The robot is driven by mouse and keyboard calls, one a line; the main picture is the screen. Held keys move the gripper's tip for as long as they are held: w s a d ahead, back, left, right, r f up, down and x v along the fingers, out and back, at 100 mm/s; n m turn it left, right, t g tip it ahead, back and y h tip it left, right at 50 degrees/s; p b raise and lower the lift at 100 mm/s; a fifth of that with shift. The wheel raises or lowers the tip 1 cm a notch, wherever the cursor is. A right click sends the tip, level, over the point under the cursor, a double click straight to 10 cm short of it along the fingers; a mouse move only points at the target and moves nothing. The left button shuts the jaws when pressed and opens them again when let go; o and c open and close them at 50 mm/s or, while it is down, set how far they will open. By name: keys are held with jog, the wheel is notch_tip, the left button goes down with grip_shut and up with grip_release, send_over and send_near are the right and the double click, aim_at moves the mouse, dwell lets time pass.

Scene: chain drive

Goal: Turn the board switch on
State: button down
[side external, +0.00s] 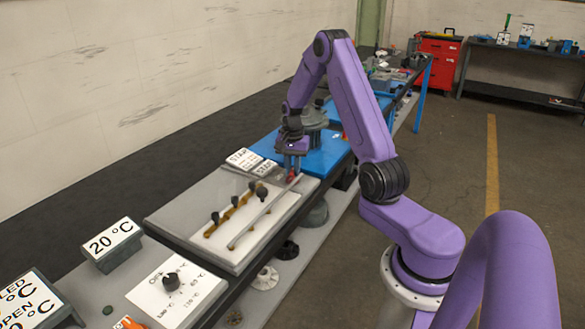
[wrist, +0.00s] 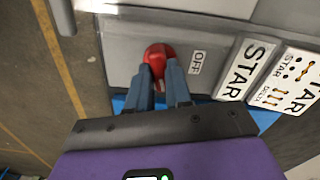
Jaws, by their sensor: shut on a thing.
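The board (side external: 180,213) lies flat on the bench in the side view, with a white panel and black-knobbed pieces on it. The red board switch (side external: 291,175) is at the board's far end, just under my gripper (side external: 292,162). In the wrist view the switch's red rounded knob (wrist: 156,56) is at the tips of my gripper (wrist: 160,72), and its fingers are shut on it. An OFF label (wrist: 197,62) is on the grey surface to the right of the knob. The lower part of the switch is hidden by the fingers.
STAR cards (side external: 243,158) stand beside the board's far end; they also show at right in the wrist view (wrist: 246,68). A dial plate (side external: 177,290) and a 20 °C sign (side external: 112,240) are nearer the camera. A blue mat (side external: 325,153) lies beyond.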

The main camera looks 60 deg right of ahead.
jog(key=shift+m, duration=1.6)
jog(key=c, duration=1)
grip_release()
jog(key=shift+c, duration=0.2)
jog(key=shift+r, duration=0.1)
notch_tip(320, 180, up, 17)
jog(key=shift+r, duration=0.15)
